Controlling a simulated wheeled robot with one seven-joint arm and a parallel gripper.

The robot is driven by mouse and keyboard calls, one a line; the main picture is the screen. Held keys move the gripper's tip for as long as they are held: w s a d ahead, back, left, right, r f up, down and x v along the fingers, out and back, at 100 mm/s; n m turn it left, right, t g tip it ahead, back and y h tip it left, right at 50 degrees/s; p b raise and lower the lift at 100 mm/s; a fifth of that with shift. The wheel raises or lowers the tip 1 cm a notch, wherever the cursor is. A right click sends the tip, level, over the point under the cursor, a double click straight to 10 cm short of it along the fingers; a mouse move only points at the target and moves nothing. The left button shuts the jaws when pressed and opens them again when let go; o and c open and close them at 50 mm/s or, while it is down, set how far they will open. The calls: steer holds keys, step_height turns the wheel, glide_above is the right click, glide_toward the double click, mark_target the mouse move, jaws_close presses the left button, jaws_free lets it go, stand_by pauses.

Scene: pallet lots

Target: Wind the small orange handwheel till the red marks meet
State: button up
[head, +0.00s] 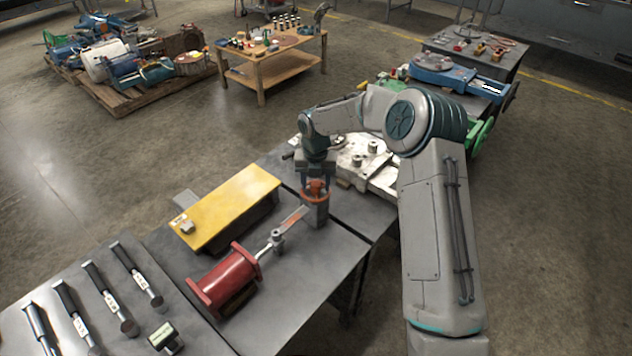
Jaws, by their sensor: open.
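The small orange handwheel (316,188) sits on top of a grey-brown post (315,211) on the dark metal table. My gripper (315,181) points down at the handwheel from above. Its fingers look apart, one to each side of the wheel's upper part. Whether they touch the wheel cannot be told. The gripper hides part of the wheel. A lever arm runs from the post to the rod of a red cylinder (225,280). The red marks cannot be made out at this size.
A yellow block (226,207) lies left of the post. Several dark-handled tools (100,290) lie at the lower left. White metal parts (362,158) stand behind the post. A wooden table (270,65) and a loaded pallet (130,90) stand farther back. The table right of the red cylinder is clear.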

steer(key=c, duration=1)
steer(key=shift+o, duration=0.2)
steer(key=shift+m, duration=0.3)
